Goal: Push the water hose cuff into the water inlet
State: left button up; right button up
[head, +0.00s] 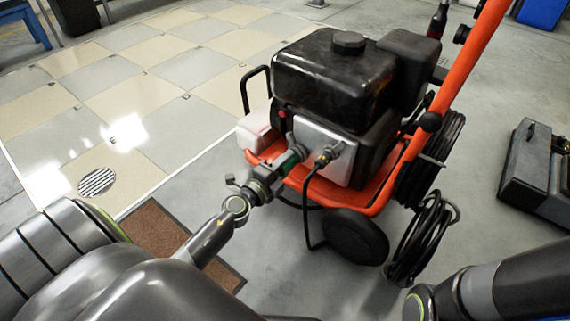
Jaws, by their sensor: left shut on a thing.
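The pressure washer, with a black tank (335,78), an orange frame and a silver pump block, stands in the middle. My left gripper (278,172) reaches the left side of the pump block. The water inlet (298,143) appears as a small fitting on the silver block, just beyond the cuff. I cannot tell whether cuff and inlet touch. Part of my right arm shows at the bottom right, but its gripper is not in view.
A black wheel (355,236) and coiled black hose (420,240) are at the machine's lower right. A brown mat (155,229) lies under my left arm. A dark case (538,165) is on the floor at right. Tiled floor at left is clear.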

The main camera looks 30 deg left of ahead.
pick_arm(q)
jog(key=shift+w, duration=0.3)
dwell(0.5)
jog(key=o, duration=1.4)
jog(key=shift+c, duration=0.2)
jog(key=s+a+b, duration=0.1)
jog(key=s+b, duration=0.6)
jog(key=s, duration=1)
jog(key=shift+s+a, duration=0.15)
jog(key=shift+s, duration=0.05)
